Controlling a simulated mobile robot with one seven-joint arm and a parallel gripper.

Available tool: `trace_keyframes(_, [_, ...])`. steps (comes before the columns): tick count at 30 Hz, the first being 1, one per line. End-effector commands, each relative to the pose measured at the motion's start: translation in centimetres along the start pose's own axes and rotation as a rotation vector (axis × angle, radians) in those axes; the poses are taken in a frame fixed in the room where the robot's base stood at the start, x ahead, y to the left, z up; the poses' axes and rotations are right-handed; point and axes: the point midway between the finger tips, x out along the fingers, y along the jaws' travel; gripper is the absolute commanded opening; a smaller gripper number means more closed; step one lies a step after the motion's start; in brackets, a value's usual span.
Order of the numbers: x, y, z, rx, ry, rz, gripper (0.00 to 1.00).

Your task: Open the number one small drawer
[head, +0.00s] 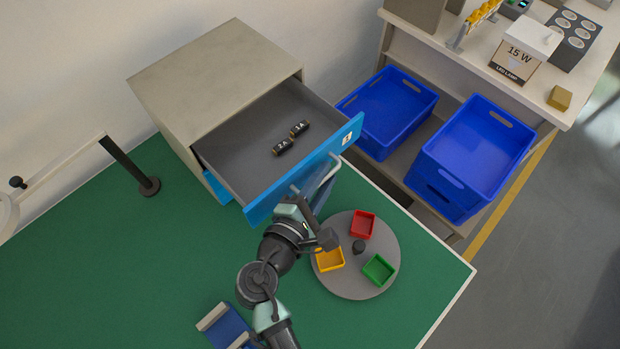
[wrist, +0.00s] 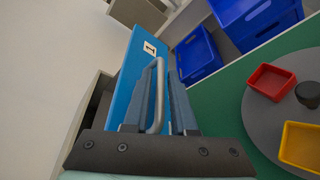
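The small drawer with the blue front (head: 300,172) is pulled well out of the beige cabinet (head: 215,75). Its label (wrist: 150,47) reads 1 in the wrist view. Its grey metal handle (wrist: 158,95) runs between the two fingers of my gripper (wrist: 162,95). The fingers are close in on both sides of the handle, and I take them as shut on it. In the head view my gripper (head: 315,185) is at the front of the drawer, partly hiding the handle. Two black cylinders marked 1A (head: 299,129) and 2A (head: 283,146) lie inside the drawer.
A grey round tray (head: 345,285) with red (head: 362,224), yellow (head: 330,259) and green (head: 378,270) bins stands close beside my gripper. Blue crates (head: 475,150) sit on a shelf at right. A lamp post (head: 148,186) stands left. The green table (head: 150,265) is mostly clear.

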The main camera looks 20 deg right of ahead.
Motion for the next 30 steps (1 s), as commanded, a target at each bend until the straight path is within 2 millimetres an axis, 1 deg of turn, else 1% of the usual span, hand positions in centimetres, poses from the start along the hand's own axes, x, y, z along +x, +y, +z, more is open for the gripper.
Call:
trace_keyframes(5, [-3.1,-0.2,-0.3,-0.001,0.006,0.002,0.25])
trace_keyframes(12, [-8.5,-0.2,-0.2,-0.001,0.005,0.002,0.25])
trace_keyframes(15, [-10.2,-0.1,-0.2,0.000,0.006,0.001,0.25])
trace_keyframes(18, [-11.4,-0.1,-0.2,-0.001,0.004,0.001,0.25])
trace_keyframes(21, [-12.1,-0.1,-0.1,-0.001,0.003,0.001,0.25])
trace_keyframes(30, [-12.4,0.0,0.0,-0.001,0.002,0.000,0.25])
